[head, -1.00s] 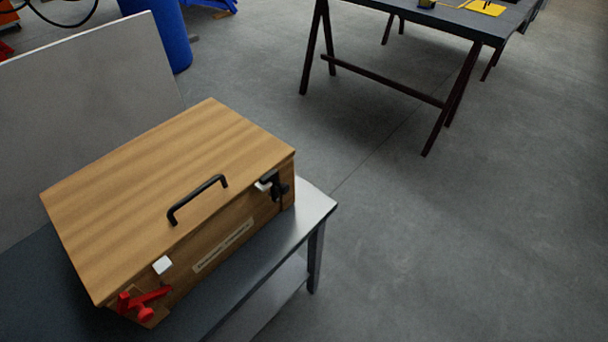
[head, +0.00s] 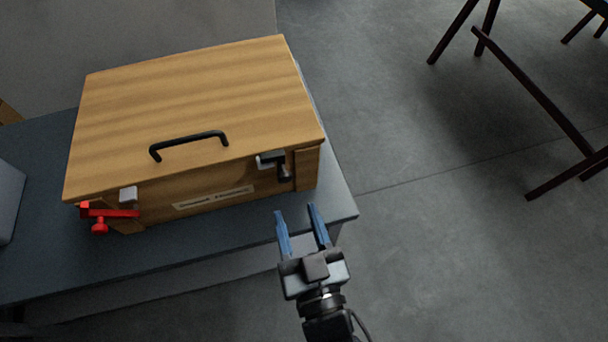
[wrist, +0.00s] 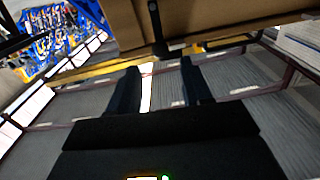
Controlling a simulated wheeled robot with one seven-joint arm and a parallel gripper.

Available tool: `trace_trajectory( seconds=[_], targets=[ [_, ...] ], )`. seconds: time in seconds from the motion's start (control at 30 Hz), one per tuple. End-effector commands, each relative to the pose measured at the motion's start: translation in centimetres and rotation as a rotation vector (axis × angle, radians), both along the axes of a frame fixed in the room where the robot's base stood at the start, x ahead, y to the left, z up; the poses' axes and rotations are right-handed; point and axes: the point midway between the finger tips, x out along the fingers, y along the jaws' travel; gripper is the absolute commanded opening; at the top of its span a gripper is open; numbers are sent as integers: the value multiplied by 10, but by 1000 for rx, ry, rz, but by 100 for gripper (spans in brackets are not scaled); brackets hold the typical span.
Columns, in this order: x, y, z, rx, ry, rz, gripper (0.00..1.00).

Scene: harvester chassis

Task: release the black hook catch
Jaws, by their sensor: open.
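The black hook catch (head: 284,171) sits on the front of the wooden box (head: 200,95), near its right end, below a small metal bracket at the lid edge. My gripper (head: 298,212) is open and empty in front of the box, a little below the catch in the head view, with its two blue fingers pointing toward it. The fingers are apart from the catch. In the wrist view the two dark fingers (wrist: 157,82) are spread, and a dark upright piece, probably the catch, shows beyond them against the box front.
A red catch (head: 105,214) is at the box's left front corner. A black handle (head: 188,145) is on the lid and a pale label (head: 213,197) on the front. The box stands on a grey table (head: 340,203); open floor lies to the right.

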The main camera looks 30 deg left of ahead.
Motion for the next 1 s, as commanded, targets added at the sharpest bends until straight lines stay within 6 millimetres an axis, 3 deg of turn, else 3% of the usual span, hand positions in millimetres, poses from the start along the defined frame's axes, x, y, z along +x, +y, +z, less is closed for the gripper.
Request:
trace_trajectory(
  seconds=[0.5, 0.87, 1.0],
  targets=[
    [44, 50, 1, -1, -1, -2, 49],
    [48, 54, 0, -1, -1, -2, 49],
    [48, 54, 0, -1, -1, -3, 38]
  ],
)
